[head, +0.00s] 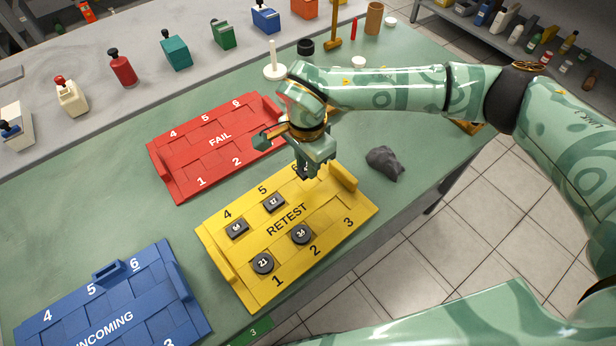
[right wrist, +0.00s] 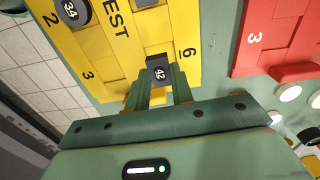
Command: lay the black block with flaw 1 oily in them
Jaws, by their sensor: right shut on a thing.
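My right gripper (head: 306,172) is shut on a small black block (right wrist: 159,74) with a white number that looks like 42. It is at compartment 6 of the yellow RETEST tray (head: 246,291). I cannot tell whether the block touches the tray floor. Black pieces sit in the tray's other compartments: a round one marked 23 (head: 263,263) in 1, a round one marked 34 (head: 302,233) in 2, a square one (head: 237,229) in 4 and a square one marked 17 (head: 273,203) in 5. Compartment 3 is empty. My left gripper is not in view.
The red FAIL tray (head: 180,187) lies behind, with no blocks visible. The blue INCOMING tray (head: 150,262) is at lower left, partly cut off, its visible part empty. Several coloured bottles line the grey shelf behind.

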